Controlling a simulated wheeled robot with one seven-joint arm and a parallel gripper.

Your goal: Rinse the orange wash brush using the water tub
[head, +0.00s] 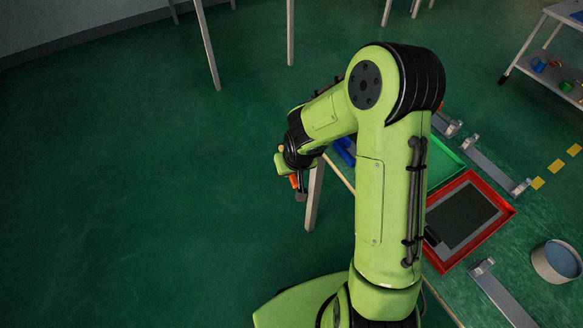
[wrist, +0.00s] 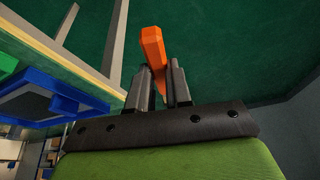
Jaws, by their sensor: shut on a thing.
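The orange wash brush (wrist: 153,47) shows in the wrist view as an orange faceted bar between my fingers, pointing away from the camera. My gripper (wrist: 165,75) is shut on it. In the head view, only a small orange part of the brush (head: 294,181) shows beside my gripper (head: 300,191), out past the bench's left edge, over open floor. Whether the brush has bristles cannot be seen. The water tub (head: 541,267), a round grey tub with a bluish inside, stands on the bench at the far right, well apart from my gripper.
A red tray (head: 508,210) with a dark panel and a green tray (head: 450,162) lie on the bench between my gripper and the tub. Metal brackets (head: 497,168) stand on the bench. A blue bin (head: 345,151) is near its left edge. A shelf cart (head: 540,70) stands behind.

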